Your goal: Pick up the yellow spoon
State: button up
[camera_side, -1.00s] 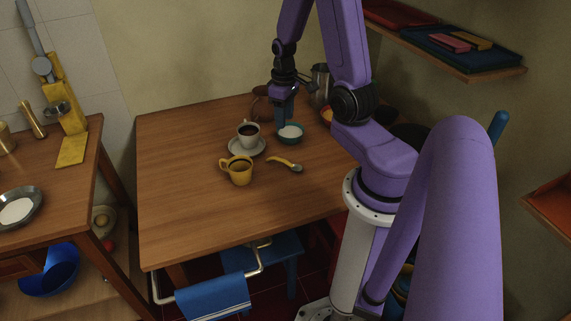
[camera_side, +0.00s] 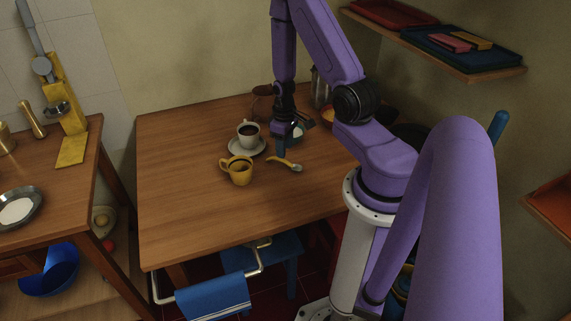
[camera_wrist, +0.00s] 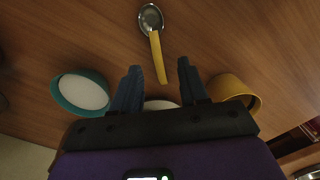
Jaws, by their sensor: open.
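The yellow spoon (camera_side: 285,164) lies on the wooden table, its yellow handle toward the left and its metal bowl toward the right in the side view. In the wrist view the spoon (camera_wrist: 157,52) has its bowl at the top, and its handle end reaches down between and beyond my fingertips. My gripper (camera_side: 281,151) is open and empty, pointing down just behind the spoon in the side view. In the wrist view its two dark blue fingers (camera_wrist: 159,68) are spread, one on each side of the handle's line. I cannot tell the exact height above the table.
A yellow mug (camera_side: 238,170) stands left of the spoon. A white coffee cup (camera_side: 248,133) on a saucer (camera_side: 236,148) is behind it. A teal bowl (camera_wrist: 70,105) with white contents is close to my gripper. The table (camera_side: 190,210) is clear at front left.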

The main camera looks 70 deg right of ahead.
aim_at(285, 161)
jog(key=shift+d+f, duration=0.2)
jog(key=shift+f, duration=2.6)
grip_shut()
